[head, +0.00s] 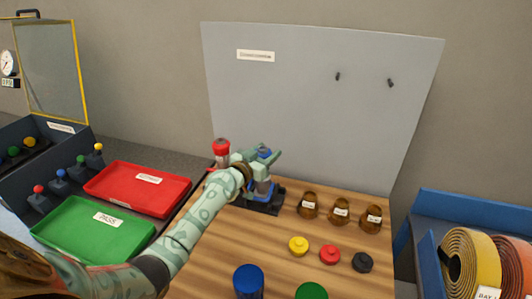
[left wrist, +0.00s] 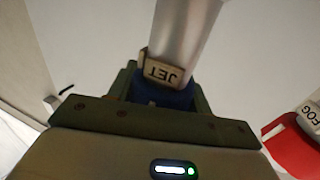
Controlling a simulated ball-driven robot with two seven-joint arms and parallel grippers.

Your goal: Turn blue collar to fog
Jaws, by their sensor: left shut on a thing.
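My left gripper (head: 265,158) is shut on the blue collar (head: 264,152) of an upright device on a dark base (head: 266,205). In the left wrist view the blue collar (left wrist: 160,96) sits between my green fingers, below a silver tube (left wrist: 185,30). A tag reading JET (left wrist: 164,73) sits beside the tube and appears upside down. A tag reading FOG (left wrist: 309,116) shows at the right edge, by a red part (left wrist: 292,145). In the head view a red-topped device (head: 221,147) stands just left of my gripper. My fingers hide most of the collar. My right gripper is out of view.
Brown bottles (head: 340,211) and yellow, red and black caps (head: 330,254) stand on the wooden board (head: 225,250). A blue cylinder (head: 248,280) is in front. A green tray (head: 85,238) and red tray (head: 130,195) lie left. A grey panel (head: 320,110) rises behind.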

